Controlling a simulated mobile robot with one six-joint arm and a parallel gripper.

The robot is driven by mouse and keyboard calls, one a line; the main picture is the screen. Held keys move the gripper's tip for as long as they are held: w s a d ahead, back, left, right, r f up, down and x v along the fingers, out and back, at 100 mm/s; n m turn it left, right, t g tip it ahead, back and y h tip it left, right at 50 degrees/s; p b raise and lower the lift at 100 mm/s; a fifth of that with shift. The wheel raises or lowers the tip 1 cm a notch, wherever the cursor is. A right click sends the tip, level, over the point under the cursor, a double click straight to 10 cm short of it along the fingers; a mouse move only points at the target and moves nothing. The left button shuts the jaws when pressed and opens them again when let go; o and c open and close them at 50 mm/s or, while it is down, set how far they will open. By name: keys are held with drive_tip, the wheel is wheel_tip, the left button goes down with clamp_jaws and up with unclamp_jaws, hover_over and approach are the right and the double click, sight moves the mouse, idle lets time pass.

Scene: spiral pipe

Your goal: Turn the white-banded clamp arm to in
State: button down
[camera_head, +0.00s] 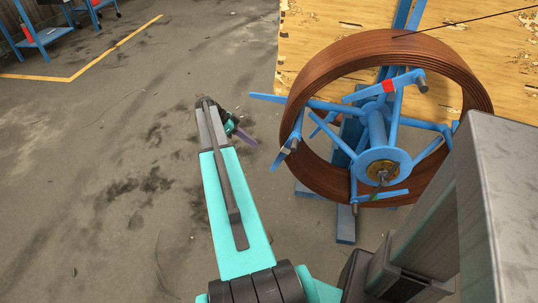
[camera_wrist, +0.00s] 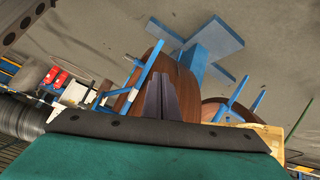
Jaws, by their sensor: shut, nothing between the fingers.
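A brown spiral pipe coil (camera_head: 333,63) sits around a blue spoked reel (camera_head: 377,125). At the coil's left side a short blue clamp arm (camera_head: 283,157) lies slanted across the rim, with what looks like a pale white band near its upper end. A red-banded clamp arm (camera_head: 386,87) is at the upper right, and a green-banded one (camera_head: 384,195) is at the bottom. My gripper (camera_head: 246,138) is shut and empty, left of the coil and apart from the clamp arm.
A wooden board (camera_head: 305,40) stands behind the coil. The blue stand's feet (camera_head: 345,224) rest on the grey floor below it. The floor left of my arm is clear up to a yellow line (camera_head: 115,47). Blue tables (camera_head: 45,38) are at the far upper left.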

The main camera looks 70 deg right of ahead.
drive_tip(key=s+a+r+n+t+h+p, duration=0.2)
drive_tip(key=a+r+n+t+p, duration=0.1)
drive_tip(key=n, duration=0.9)
wheel_tip(320, 180, up, 2)
drive_tip(key=shift+a+r+t, duration=0.25)
drive_tip(key=shift+a+t, duration=0.5)
drive_tip(key=shift+t, duration=0.05)
drive_tip(key=shift+f, duration=0.15)
